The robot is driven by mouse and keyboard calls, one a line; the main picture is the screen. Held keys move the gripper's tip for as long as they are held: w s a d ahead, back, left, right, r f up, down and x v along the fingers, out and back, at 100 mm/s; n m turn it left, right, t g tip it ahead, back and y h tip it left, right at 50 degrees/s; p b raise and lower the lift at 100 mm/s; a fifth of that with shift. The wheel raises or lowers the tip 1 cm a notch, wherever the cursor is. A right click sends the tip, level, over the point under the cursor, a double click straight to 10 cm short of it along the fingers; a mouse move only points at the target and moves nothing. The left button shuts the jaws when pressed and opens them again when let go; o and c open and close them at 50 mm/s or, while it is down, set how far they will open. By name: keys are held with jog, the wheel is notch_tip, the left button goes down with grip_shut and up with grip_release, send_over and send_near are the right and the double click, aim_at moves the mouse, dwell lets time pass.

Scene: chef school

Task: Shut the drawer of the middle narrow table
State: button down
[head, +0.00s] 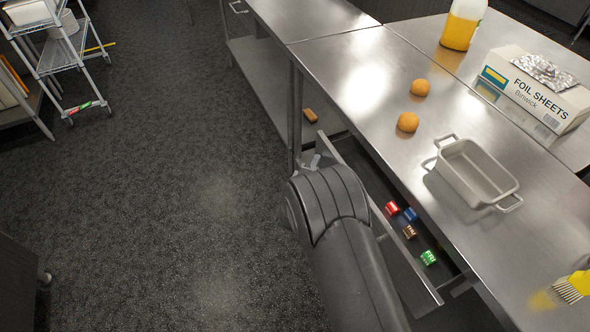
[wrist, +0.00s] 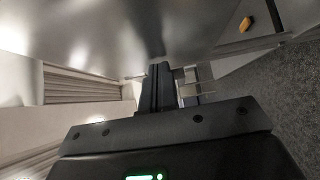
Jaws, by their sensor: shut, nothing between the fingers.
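In the head view the drawer (head: 422,279) of the middle narrow table (head: 440,150) stands open, pulled out toward the aisle on the left. Several small coloured packs (head: 409,231) lie inside it. My arm covers part of the drawer's front, and my gripper is hidden in the head view. In the wrist view my gripper's dark fingers (wrist: 160,72) are together and hold nothing. Metal surfaces lie close around them; I cannot tell whether the fingers touch the drawer.
A wire cart (head: 62,53) stands far left. The aisle floor is clear.

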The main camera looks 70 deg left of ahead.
aim_at(350, 145)
jog(key=w, duration=1)
jog(key=shift+w, duration=0.65)
jog(key=shift+w+d+r, duration=0.1)
jog(key=shift+w, duration=0.05)
jog(key=s, duration=0.5)
jog(key=v, duration=1)
jog(key=shift+s, duration=0.1)
